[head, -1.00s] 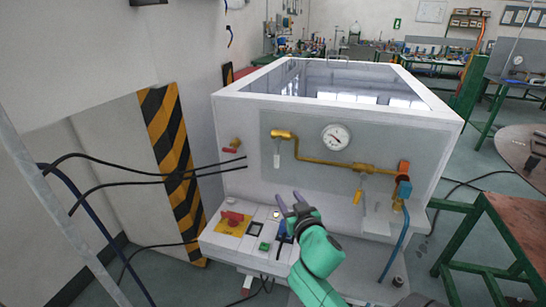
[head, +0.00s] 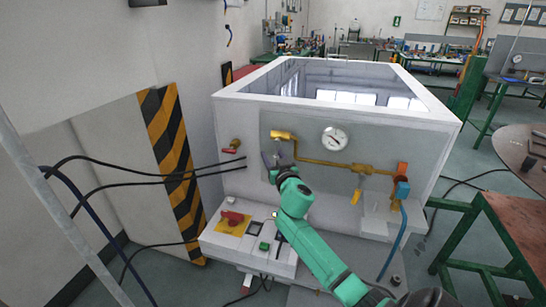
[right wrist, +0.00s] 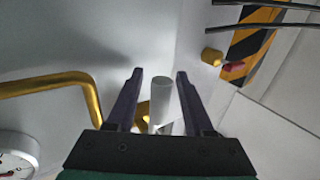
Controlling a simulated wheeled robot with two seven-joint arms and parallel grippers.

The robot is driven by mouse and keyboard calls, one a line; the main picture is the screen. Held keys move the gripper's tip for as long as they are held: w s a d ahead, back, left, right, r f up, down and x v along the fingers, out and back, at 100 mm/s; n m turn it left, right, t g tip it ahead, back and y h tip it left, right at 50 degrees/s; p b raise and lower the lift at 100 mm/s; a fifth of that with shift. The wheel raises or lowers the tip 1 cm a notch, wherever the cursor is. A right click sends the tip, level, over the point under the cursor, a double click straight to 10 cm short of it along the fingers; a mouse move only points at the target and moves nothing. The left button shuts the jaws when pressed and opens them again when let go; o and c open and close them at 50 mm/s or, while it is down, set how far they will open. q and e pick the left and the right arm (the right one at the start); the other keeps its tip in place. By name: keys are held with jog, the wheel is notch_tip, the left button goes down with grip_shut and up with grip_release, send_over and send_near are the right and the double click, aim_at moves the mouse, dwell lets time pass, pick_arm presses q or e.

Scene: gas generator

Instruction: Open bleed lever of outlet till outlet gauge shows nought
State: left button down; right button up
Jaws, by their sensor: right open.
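My right gripper (head: 271,160) is open at the front panel, below the left brass fitting (head: 283,135). In the right wrist view, a pale grey cylindrical lever (right wrist: 160,100) stands between the open fingers (right wrist: 158,75), with a gap on both sides. In the head view the gripper hides this lever. The round white gauge (head: 333,138) is on the panel to the right; its dial is too small to read. It shows partly in the right wrist view (right wrist: 17,153). A yellow lever (head: 356,197) hangs below the brass pipe (head: 325,162). My left gripper is out of view.
A red-handled brass tap (head: 232,148) is on the cabinet's left. A ledge (head: 215,243) below carries a red switch (head: 232,217) and a green button (head: 264,246). A blue hose (head: 396,243) hangs at right. Black cables (head: 150,179) run to the left side.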

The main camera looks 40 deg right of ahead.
grip_shut()
dwell(1.4)
